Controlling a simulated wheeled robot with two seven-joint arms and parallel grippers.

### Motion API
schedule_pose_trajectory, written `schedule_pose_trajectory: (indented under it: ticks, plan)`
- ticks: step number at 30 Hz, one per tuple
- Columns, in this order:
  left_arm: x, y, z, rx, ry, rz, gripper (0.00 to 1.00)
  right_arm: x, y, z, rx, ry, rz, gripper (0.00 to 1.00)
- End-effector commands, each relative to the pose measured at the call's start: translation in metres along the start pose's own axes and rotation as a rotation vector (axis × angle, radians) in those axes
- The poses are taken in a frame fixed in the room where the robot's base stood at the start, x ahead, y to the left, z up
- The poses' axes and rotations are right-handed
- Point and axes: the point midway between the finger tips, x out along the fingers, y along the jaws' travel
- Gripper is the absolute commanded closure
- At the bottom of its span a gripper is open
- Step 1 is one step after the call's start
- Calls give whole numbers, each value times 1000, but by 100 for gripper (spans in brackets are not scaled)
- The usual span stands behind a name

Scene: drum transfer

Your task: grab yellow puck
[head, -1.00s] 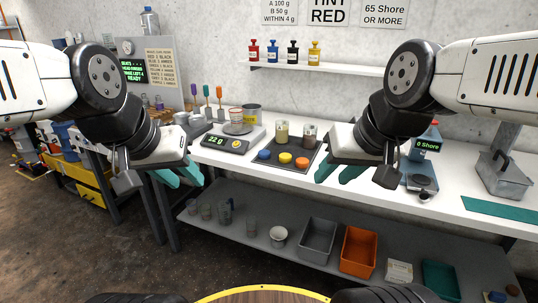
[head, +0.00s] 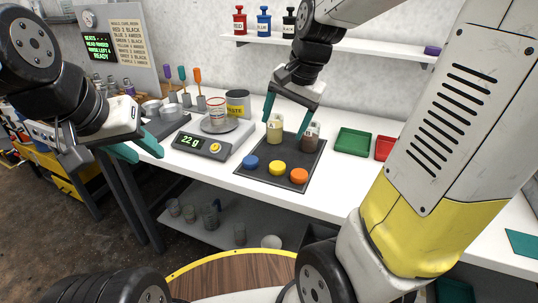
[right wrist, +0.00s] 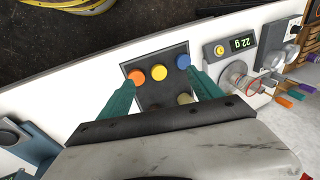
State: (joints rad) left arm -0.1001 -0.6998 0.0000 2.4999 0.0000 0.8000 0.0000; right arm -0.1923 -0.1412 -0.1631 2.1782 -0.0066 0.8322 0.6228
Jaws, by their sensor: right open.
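The yellow puck (head: 278,168) lies on a dark mat (head: 258,174), between a blue puck (head: 251,162) and an orange puck (head: 299,175). In the right wrist view the yellow puck (right wrist: 158,72) shows beyond and between my fingertips. My right gripper (head: 287,118) is open and empty above the back of the mat, by two cups, and apart from the yellow puck. Its teal fingers (right wrist: 158,82) spread wide in the right wrist view. My left gripper (head: 142,150) is at the left, off the table's front edge, with teal fingers; its gap is unclear.
Two cups, one pale yellow (head: 274,132) and one dark (head: 311,135), stand at the mat's back. A scale (head: 203,145) reading 22 g carries a beaker to the left. Green (head: 352,142) and red (head: 384,148) trays lie to the right.

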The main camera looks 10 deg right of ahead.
Motion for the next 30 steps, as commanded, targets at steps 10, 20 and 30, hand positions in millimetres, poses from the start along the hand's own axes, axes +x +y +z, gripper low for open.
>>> schedule_pose_trajectory:
  ticks: [10, 20, 30]
  plan:
    - [0, 0, 0, 0, 0, 0, 64, 123, -14, -70, 537, -40, 255, 25]
    - [0, 0, 0, 0, 0, 0, 64, 170, -9, -83, 689, -7, 337, 25]
    - [0, 0, 0, 0, 0, 0, 64, 210, 7, -76, 688, -9, 337, 25]
